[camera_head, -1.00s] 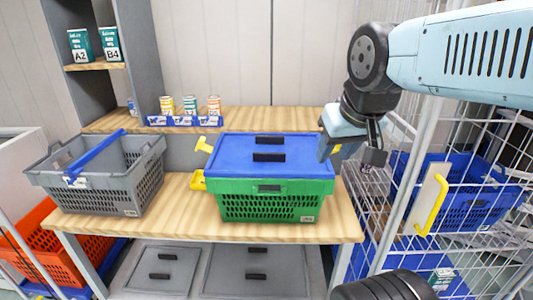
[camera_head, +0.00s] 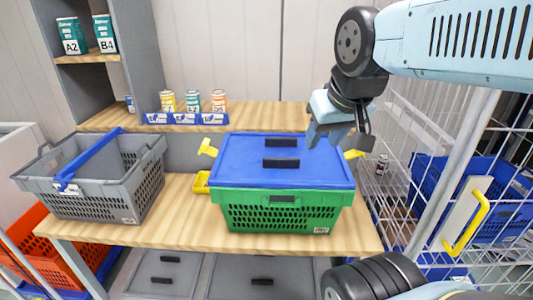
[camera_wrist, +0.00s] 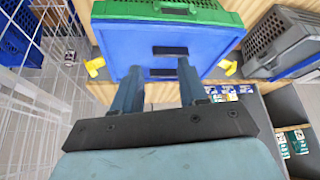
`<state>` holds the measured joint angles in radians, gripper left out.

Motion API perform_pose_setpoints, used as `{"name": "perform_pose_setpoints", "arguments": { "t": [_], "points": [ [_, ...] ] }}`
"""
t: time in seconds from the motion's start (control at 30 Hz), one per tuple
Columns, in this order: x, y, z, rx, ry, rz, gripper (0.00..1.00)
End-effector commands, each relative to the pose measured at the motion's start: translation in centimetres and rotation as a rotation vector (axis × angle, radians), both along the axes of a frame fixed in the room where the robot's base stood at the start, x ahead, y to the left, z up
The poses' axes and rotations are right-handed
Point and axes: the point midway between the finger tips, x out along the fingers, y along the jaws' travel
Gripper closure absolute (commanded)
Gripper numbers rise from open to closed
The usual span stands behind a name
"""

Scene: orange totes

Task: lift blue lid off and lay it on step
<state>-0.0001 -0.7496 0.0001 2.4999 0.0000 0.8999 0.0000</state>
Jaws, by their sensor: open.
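The blue lid (camera_head: 240,172) lies flat on the green crate (camera_head: 235,212) on the wooden bench. It has two black handles, a rear one (camera_head: 282,141) and a front one (camera_head: 281,163). My gripper (camera_head: 324,142) is over the right rear part of the lid, open and empty. In the wrist view, my gripper (camera_wrist: 158,72) has its fingers apart, with the lid (camera_wrist: 120,45) beyond them and a black handle (camera_wrist: 168,73) between the fingertips. I cannot tell the height gap. The step (camera_head: 270,116) is the raised wooden ledge behind the crate.
Several cans (camera_head: 193,101) stand in a blue holder (camera_head: 190,119) on the step's left part; its middle is clear. A grey basket (camera_head: 100,190) stands left on the bench. A wire cage (camera_head: 420,130) is at the right. Yellow clips (camera_head: 207,148) flank the crate.

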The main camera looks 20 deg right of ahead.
Motion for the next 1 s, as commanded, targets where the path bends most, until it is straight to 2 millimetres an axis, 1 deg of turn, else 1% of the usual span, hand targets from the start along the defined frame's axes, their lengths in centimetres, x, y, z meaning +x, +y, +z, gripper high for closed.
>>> {"name": "perform_pose_setpoints", "arguments": {
  "t": [0.37,0.43,0.57,0.63,0.7,0.87,1.0],
  "points": [
    [0.0,0.0,0.0,0.000,0.000,0.000,0.57],
    [0.0,0.0,0.0,0.000,0.000,0.000,0.53],
    [0.5,0.1,0.2,-0.019,0.017,0.025,0.53],
    [1.1,0.2,0.3,-0.044,0.044,0.061,0.53],
    [2.1,1.7,0.4,-0.082,0.080,0.119,0.53],
    [5.1,2.2,0.6,-0.191,0.192,0.283,0.53],
    [7.9,2.6,0.5,-0.279,0.295,0.437,0.53]
  ]
}}
